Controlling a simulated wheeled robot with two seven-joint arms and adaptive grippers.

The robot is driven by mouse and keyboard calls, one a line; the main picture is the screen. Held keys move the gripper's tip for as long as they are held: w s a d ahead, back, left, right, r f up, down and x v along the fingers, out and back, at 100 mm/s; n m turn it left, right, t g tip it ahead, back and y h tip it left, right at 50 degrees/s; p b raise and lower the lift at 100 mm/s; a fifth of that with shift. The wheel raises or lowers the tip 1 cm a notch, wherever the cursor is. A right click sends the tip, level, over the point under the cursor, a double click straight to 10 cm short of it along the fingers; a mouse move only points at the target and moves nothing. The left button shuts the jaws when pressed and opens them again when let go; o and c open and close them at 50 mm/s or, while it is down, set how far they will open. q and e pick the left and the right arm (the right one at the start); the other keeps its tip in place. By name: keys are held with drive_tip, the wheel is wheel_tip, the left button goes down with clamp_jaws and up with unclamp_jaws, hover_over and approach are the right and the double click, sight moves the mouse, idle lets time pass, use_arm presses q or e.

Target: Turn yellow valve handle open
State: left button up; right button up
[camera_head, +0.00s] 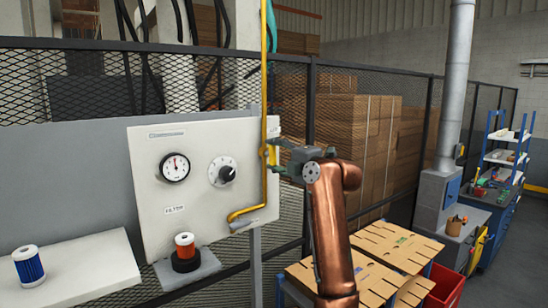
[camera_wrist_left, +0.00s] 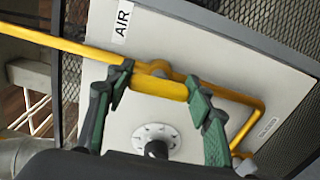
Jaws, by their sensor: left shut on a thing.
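The yellow valve handle (camera_wrist_left: 160,87) sits on a yellow pipe (camera_wrist_left: 60,43) in front of a white panel. In the left wrist view the handle lies roughly along the line of the pipe. My left gripper (camera_wrist_left: 161,92) is shut on the handle, with one green fingertip at each end of it. In the head view the left gripper (camera_head: 272,155) reaches the pipe (camera_head: 264,80) at the panel's right edge, and its body partly hides the handle. My right gripper is in neither view.
A blue filter (camera_head: 28,266) stands on a white shelf at left. Mesh fencing, cardboard boxes (camera_head: 360,130) and a red bin (camera_head: 445,287) are right.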

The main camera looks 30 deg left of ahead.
use_arm(q)
drive_tip(key=shift+m, duration=0.5)
drive_tip(key=o, duration=1.2)
drive_tip(key=v, duration=1.2)
